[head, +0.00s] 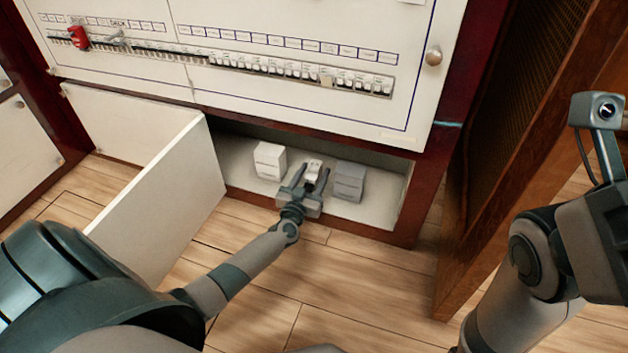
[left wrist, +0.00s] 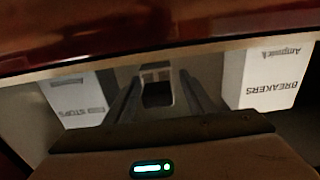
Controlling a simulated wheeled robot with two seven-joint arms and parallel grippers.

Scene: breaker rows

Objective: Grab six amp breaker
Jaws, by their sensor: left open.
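A small white and grey breaker (head: 313,166) is in the open low compartment of the cabinet, between two boxes. My left gripper (head: 310,175) reaches into the compartment with its jaws open. Its two fingers lie either side of the breaker. In the left wrist view, the breaker (left wrist: 157,85) shows between the fingers, with a dark middle. I cannot tell whether the fingers touch it, and its amp marking is not readable. My right arm stands at the right of the head view, and its fingers are out of view.
A white box (head: 270,160) and a grey box (head: 348,181) flank the gripper closely. The compartment's white door (head: 165,195) hangs open at left. Above is a panel with a long breaker row (head: 250,64) and a red piece (head: 78,37). A brown wooden door (head: 520,130) stands at right.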

